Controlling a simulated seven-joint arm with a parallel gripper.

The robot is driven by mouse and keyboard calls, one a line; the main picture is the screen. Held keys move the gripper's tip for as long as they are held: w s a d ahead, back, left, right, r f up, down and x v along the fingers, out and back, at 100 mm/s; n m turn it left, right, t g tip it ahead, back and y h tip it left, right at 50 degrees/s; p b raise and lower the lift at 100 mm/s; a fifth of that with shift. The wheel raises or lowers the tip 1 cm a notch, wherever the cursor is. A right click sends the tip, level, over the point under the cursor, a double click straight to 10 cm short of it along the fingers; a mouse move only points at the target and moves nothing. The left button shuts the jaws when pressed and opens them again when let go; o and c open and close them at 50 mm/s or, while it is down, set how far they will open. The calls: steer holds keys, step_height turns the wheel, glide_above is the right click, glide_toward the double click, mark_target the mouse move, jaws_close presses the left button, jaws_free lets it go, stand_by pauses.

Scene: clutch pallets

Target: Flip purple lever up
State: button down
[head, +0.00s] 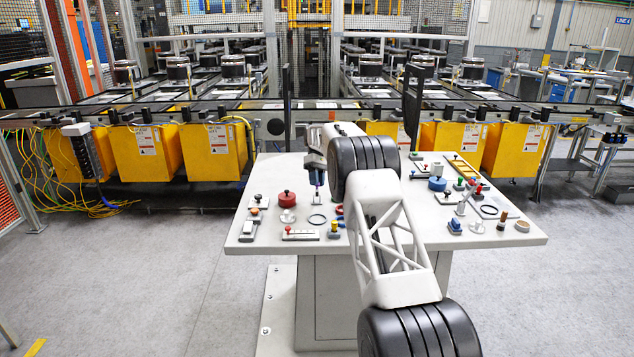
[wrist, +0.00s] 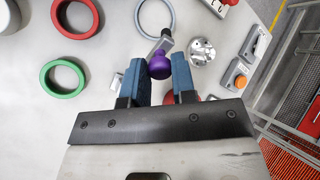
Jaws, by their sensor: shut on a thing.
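The lever's base is mostly hidden under the gripper in the wrist view.
A grey ring (wrist: 172,12) and a round silver part (wrist: 202,50) lie close to the lever. Green (wrist: 47,82) and red (wrist: 57,22) rings lie to the left. An orange-button block (wrist: 238,78) is at right. The white table (head: 520,238) carries several other small parts.

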steer(key=c, duration=0.9)
jaws_free()
steer(key=shift+c, duration=0.2)
steer(key=shift+r, duration=0.1)
steer(key=shift+r, duration=1.75)
steer(key=s+d+r, duration=0.1)
steer(key=s+d, duration=0.1)
steer(key=s, duration=1.3)
steer(key=shift+s+r, duration=0.15)
steer(key=shift+s, duration=0.25)
steer(key=shift+d, duration=0.1)
